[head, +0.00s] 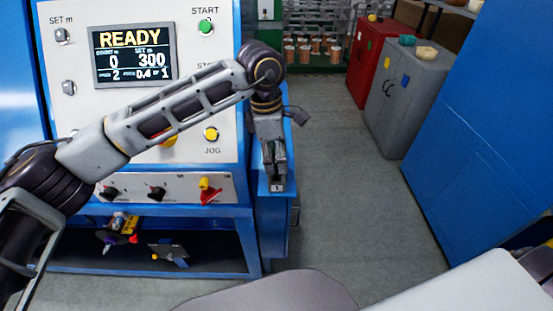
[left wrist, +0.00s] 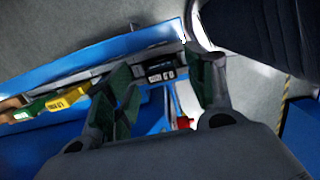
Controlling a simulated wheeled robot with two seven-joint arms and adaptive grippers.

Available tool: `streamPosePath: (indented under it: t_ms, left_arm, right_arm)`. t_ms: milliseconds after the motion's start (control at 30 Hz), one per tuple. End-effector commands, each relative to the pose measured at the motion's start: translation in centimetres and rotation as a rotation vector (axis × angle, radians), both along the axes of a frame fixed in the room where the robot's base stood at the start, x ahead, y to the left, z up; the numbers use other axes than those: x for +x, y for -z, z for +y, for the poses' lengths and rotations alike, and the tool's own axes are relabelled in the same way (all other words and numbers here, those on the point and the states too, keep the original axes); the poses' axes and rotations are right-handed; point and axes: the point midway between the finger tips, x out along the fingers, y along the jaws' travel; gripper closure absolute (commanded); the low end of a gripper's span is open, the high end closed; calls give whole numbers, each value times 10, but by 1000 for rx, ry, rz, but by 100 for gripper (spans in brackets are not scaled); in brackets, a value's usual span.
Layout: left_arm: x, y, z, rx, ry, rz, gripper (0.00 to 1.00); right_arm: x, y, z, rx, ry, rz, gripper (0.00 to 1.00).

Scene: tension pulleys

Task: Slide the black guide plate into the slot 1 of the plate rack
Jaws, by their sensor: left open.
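My left gripper (head: 273,160) reaches down over a narrow blue holder beside the machine; a small tag marked 1 (head: 277,187) shows just below its fingertips. In the left wrist view, the green-padded fingers of the left gripper (left wrist: 162,90) are spread apart. Between them, farther off, is a dark piece with a pale label (left wrist: 160,74) at a blue edge; I cannot tell whether it is the black guide plate. Yellow and green labelled pieces (left wrist: 62,101) sit in a row to its left. The rack's slots are mostly hidden by the gripper. My right gripper is not in view.
The machine's control panel (head: 60,90) reads READY and stands close to my left arm. Loose items (head: 168,252) lie on the shelf below it. Red (head: 380,62) and grey (head: 408,100) cabinets stand behind at right. The floor (head: 350,190) between is clear.

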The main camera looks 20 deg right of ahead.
Motion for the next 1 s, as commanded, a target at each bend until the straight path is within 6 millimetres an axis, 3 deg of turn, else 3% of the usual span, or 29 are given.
streamPosePath:
  t_ms: [600, 1000]
  left_arm:
    - [3, -85, 10, 1, 0, 0, 45]
    - [3, -100, 12, 1, 1, 2, 45]
  right_arm:
    - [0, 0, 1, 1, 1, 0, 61]
    - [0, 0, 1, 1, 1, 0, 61]
